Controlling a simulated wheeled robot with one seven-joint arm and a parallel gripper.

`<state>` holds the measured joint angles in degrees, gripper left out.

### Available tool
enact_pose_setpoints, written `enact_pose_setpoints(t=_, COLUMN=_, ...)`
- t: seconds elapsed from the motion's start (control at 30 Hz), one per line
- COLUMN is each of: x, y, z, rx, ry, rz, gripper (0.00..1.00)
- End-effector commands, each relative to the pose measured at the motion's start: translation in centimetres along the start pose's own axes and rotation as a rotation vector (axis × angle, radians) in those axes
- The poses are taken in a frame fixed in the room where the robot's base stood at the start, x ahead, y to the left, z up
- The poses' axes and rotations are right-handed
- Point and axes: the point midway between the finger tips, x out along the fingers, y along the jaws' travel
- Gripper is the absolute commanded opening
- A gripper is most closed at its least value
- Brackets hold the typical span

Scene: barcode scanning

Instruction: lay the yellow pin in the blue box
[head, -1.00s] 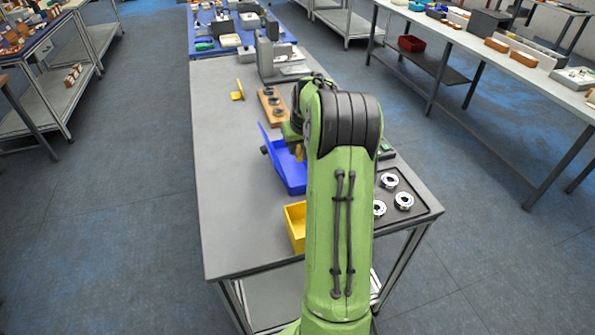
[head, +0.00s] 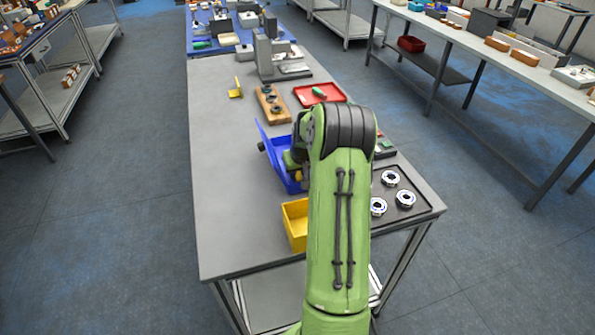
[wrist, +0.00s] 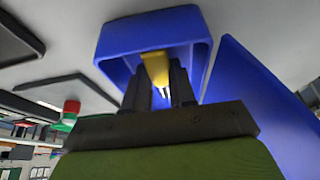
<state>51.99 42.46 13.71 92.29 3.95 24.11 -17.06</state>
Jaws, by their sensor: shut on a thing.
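The blue box (head: 281,168) sits on the grey table, with a blue panel (head: 265,138) slanting up at its left side. In the wrist view the box (wrist: 112,52) lies right in front of my gripper (wrist: 160,82), and the blue panel (wrist: 262,95) is to the right. My gripper is shut on the yellow pin (wrist: 155,67), which sticks out past the fingertips over the box's opening. I cannot tell whether the pin touches the box's floor. In the head view my arm hides most of my gripper and part of the box.
A yellow bin (head: 295,222) stands just in front of the blue box. A black tray with metal rings (head: 389,178) is to the right of my arm. A red tray (head: 332,91) and a wooden block with rings (head: 274,112) lie behind. The table's left side is clear.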

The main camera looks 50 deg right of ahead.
Motion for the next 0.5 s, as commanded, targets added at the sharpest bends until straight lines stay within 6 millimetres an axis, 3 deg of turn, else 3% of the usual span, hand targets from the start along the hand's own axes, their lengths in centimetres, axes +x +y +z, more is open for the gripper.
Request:
enact_pose_setpoints(t=0.13, x=0.61, y=-0.02, z=0.24, rx=-0.001, ry=0.0, rz=0.0, gripper=0.0)
enact_pose_setpoints(t=0.17, x=0.52, y=-0.01, z=0.23, rx=0.0, ry=-0.001, rz=0.0, gripper=0.29)
enact_pose_setpoints(t=0.3, x=0.46, y=-0.02, z=0.2, rx=0.0, ry=-0.001, rz=0.0, gripper=0.5)
enact_pose_setpoints(t=0.5, x=0.44, y=-0.01, z=0.19, rx=0.0, ry=-0.001, rz=0.0, gripper=0.5)
